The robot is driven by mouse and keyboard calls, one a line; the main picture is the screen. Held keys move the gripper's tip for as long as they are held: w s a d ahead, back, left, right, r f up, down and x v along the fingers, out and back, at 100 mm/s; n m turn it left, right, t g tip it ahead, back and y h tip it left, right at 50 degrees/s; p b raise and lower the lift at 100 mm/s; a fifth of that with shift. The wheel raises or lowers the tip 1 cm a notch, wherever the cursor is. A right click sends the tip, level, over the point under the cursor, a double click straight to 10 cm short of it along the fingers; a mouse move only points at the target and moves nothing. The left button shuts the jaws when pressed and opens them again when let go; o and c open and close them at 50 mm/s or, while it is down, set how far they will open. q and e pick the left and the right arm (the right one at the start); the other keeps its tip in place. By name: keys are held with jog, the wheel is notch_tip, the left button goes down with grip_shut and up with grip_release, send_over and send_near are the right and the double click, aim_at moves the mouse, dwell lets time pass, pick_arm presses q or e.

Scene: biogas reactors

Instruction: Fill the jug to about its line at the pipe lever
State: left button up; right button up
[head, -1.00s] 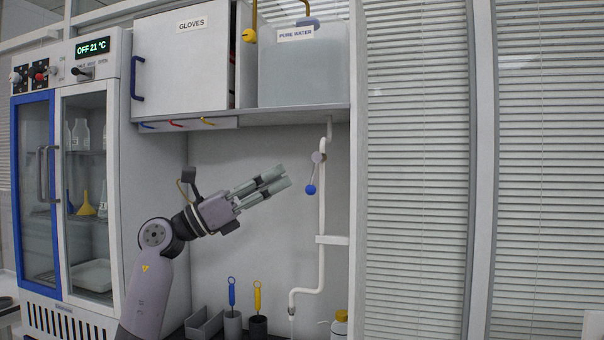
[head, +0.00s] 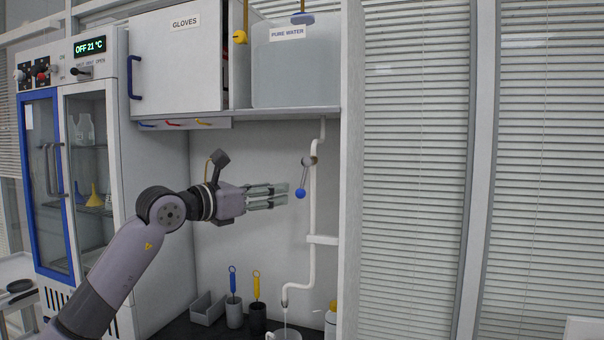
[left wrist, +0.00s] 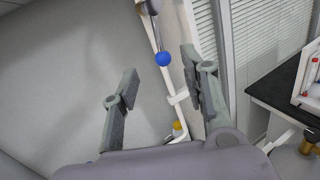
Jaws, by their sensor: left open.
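The white pipe (head: 314,220) runs down the back wall to a spout bent to the left. Its lever with a blue ball knob (head: 300,192) hangs downward, and the knob also shows in the left wrist view (left wrist: 163,59). My left gripper (head: 287,195) is open and empty, pointing right, its fingertips just left of the knob. In the left wrist view the knob appears ahead, between the fingers (left wrist: 160,73). The clear jug (head: 284,334) stands below the spout, cut off by the bottom edge. Its line and water level are hidden. My right gripper is not in view.
A grey bin (head: 207,308) and two cups with a blue-handled (head: 233,285) and a yellow-handled brush (head: 256,287) stand left of the jug. A yellow-capped bottle (head: 331,318) is at its right. The PURE WATER tank (head: 295,70) and shelf are above.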

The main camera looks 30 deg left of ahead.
aim_at(302, 188)
pick_arm(q)
jog(key=w+p, duration=0.1)
jog(key=w, duration=0.2)
jog(key=w+d+p, duration=0.1)
jog(key=w+p, duration=0.1)
jog(key=w, duration=0.1)
jog(key=w+d+p, duration=0.1)
jog(key=w, duration=0.2)
jog(key=shift+w+r, duration=0.1)
jog(key=shift+w, duration=0.1)
jog(key=shift+w+p, duration=0.3)
jog(key=shift+w, duration=0.15)
jog(key=c, duration=0.9)
grip_shut()
